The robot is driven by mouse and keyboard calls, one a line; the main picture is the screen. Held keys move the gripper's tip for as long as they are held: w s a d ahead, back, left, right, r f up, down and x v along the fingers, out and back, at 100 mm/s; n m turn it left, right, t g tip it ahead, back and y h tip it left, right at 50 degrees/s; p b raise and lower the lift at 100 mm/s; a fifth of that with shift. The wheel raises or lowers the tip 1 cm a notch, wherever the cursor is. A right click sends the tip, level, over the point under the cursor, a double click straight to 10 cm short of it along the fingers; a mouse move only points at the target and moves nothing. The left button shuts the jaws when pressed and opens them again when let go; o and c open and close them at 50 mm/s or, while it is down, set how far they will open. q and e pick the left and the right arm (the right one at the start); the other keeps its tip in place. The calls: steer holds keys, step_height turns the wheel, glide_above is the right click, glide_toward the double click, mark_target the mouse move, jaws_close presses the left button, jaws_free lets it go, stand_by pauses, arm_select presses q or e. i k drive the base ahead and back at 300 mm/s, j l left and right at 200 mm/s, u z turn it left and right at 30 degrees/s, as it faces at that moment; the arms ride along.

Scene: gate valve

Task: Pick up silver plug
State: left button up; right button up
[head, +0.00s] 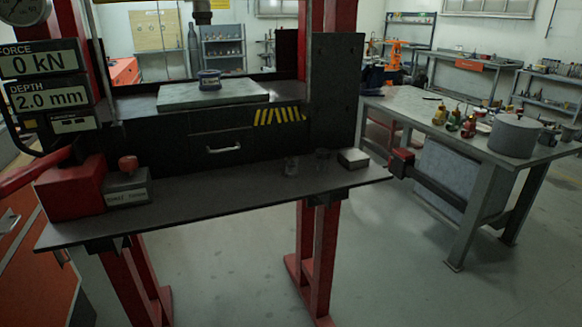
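I cannot clearly make out a silver plug. A small dark round part with a lighter rim (209,78) sits on the grey plate (213,95) of the press, under the ram (202,10). Two small dim objects, one a greyish cylinder-like piece (291,166) and one darker piece (322,156), stand on the front shelf (225,193) of the press. They are too small and dark to identify surely. Neither of my grippers shows in the head view.
On the shelf are a red box (72,190) with a red lever, a small labelled box (127,187) and a pale block (353,158). Red press posts and a dark side panel (337,100) flank the plate. A cluttered workbench (450,115) stands right; floor in front is clear.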

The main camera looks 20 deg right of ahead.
mark_target(292, 172)
steer(key=i+l+u, duration=0.1)
steer(key=l, duration=0.6)
steer(key=i+l, duration=0.15)
steer(key=l, duration=0.55)
steer(key=i+l+u, duration=0.15)
steer(key=l, duration=0.6)
steer(key=l+u, duration=0.1)
steer(key=l, duration=0.6)
steer(key=i, duration=0.05)
